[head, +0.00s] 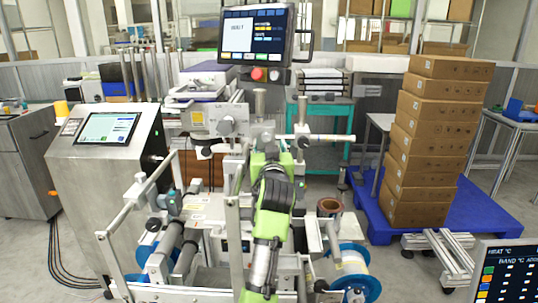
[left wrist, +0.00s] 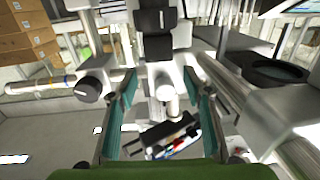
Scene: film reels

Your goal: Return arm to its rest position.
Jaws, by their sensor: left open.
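My left arm (head: 270,215), green and black, reaches up from the bottom centre of the head view into the machine's frame. My left gripper (head: 262,142) is at its far end, among the metal rods and partly hidden there. In the left wrist view the left gripper (left wrist: 161,82) has its two teal-lined fingers spread apart. Nothing is held between them; a white and black machine part (left wrist: 165,85) shows beyond the gap. I cannot tell whether the fingers touch it. My right gripper is in neither view.
Film reels with blue flanges sit low at left (head: 150,256) and right (head: 352,262). Metal rods and a knobbed bracket (head: 226,126) surround the gripper. A monitor (head: 254,36) hangs above. A steel cabinet (head: 108,180) stands left; stacked boxes (head: 432,140) stand on a blue pallet at right.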

